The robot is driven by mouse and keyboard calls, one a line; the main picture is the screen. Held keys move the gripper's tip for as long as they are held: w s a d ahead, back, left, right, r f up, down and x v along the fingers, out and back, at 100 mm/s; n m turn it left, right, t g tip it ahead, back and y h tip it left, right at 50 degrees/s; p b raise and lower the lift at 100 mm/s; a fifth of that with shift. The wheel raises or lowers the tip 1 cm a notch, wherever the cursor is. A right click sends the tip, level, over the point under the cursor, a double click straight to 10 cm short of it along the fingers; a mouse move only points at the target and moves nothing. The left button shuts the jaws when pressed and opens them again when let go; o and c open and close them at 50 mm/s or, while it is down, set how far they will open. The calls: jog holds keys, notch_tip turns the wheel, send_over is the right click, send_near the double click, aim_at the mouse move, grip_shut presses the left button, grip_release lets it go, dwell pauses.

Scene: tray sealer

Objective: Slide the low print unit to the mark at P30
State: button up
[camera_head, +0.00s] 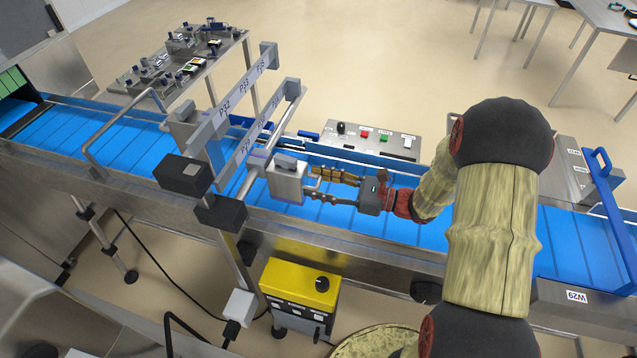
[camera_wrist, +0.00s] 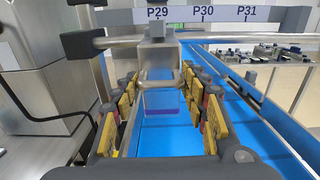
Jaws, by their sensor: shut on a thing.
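The low print unit (camera_head: 287,182) is a grey metal box on a horizontal rail above the blue belt. In the wrist view the low print unit (camera_wrist: 157,62) hangs below the rail, its dark top block under the P29 label (camera_wrist: 157,13). The P30 label (camera_wrist: 203,13) is to the right on the same scale bar. My gripper (camera_head: 318,185) reaches over the belt from the right. In the wrist view my gripper (camera_wrist: 162,85) has its yellow-padded fingers on both sides of the unit, shut on it. The exact contact at the fingertips is partly hidden.
A second scale bar (camera_head: 243,86) stands above and behind. The blue conveyor belt (camera_head: 120,140) runs beneath. A control panel (camera_head: 370,138) with buttons lies behind the belt, and a yellow box (camera_head: 300,290) stands in front. The rail (camera_wrist: 240,37) looks clear right of the unit.

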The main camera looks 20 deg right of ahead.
jog(key=c, duration=0.6)
grip_shut()
jog(key=w+d, duration=0.6)
jog(key=w, duration=0.2)
jog(key=o, duration=1.3)
grip_release()
jog(key=shift+c, duration=0.2)
